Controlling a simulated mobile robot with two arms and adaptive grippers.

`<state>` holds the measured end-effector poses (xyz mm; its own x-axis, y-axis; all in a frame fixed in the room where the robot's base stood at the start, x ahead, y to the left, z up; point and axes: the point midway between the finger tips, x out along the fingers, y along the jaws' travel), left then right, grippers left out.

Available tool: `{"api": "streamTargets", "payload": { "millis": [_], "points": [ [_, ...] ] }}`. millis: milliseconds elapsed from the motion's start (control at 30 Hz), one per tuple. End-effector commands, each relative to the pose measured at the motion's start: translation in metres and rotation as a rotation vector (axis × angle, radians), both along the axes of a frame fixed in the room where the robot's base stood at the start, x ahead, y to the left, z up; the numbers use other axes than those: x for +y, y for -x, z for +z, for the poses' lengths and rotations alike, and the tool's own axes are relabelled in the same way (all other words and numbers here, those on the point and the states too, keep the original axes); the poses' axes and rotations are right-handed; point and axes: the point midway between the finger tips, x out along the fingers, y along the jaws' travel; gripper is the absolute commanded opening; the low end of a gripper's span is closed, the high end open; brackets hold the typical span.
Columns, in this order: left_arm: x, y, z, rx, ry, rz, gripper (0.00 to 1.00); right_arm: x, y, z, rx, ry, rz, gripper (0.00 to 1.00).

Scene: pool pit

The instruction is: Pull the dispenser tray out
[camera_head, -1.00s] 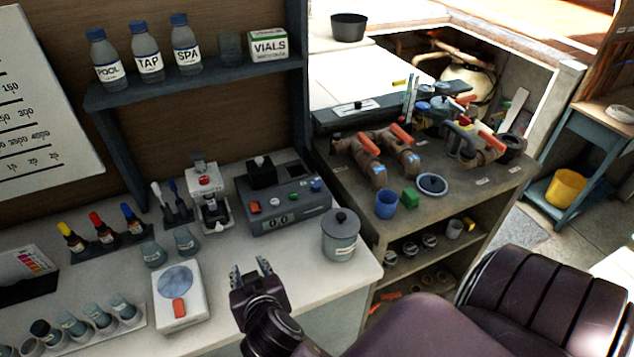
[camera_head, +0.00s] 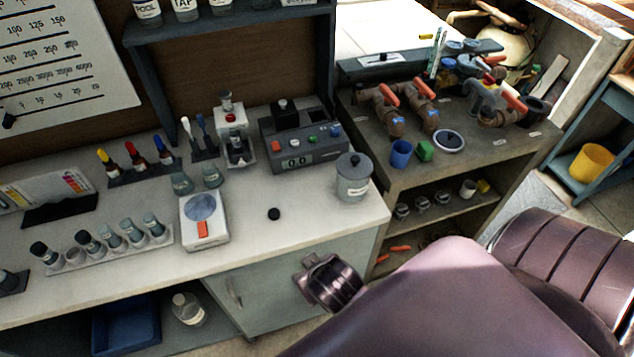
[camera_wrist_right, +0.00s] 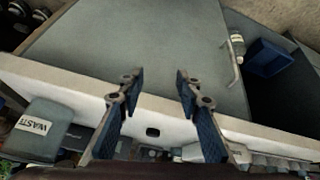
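A small white dispenser-like device with a red front part (camera_head: 235,140) stands at the back of the white counter, left of a grey meter. I cannot clearly make out a tray on it. My right gripper (camera_head: 318,272) is in front of the cabinet below the counter's front edge, well apart from the device. In the right wrist view my right gripper (camera_wrist_right: 153,80) is open, with nothing between its blue-padded fingers. My left gripper is not in view.
A black knob (camera_head: 274,213) sits on clear counter. A white scale (camera_head: 205,222), the grey meter (camera_head: 303,145) and a lidded jar (camera_head: 353,180) stand around it. Vials in a rack (camera_head: 110,250) are to the left. A cabinet door handle (camera_head: 233,292) and blue bin (camera_head: 128,325) are below.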

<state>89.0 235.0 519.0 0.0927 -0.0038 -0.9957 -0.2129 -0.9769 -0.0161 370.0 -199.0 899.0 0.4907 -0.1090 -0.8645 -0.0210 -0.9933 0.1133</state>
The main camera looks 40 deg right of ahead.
Motion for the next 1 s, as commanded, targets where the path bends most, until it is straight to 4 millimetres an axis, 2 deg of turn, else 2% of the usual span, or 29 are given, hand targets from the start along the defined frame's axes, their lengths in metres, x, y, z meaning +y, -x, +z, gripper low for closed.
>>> {"api": "streamTargets", "payload": {
  "millis": [100,300,1000],
  "points": [
    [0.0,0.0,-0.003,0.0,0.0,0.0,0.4,0.0,0.011,-0.016,0.042,-0.005,0.027,0.32],
    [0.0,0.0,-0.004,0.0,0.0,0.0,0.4,-0.001,0.021,-0.03,0.083,-0.012,0.056,0.32],
    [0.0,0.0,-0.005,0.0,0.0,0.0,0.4,0.0,0.024,-0.038,0.095,-0.015,0.065,0.32]
  ]
}}
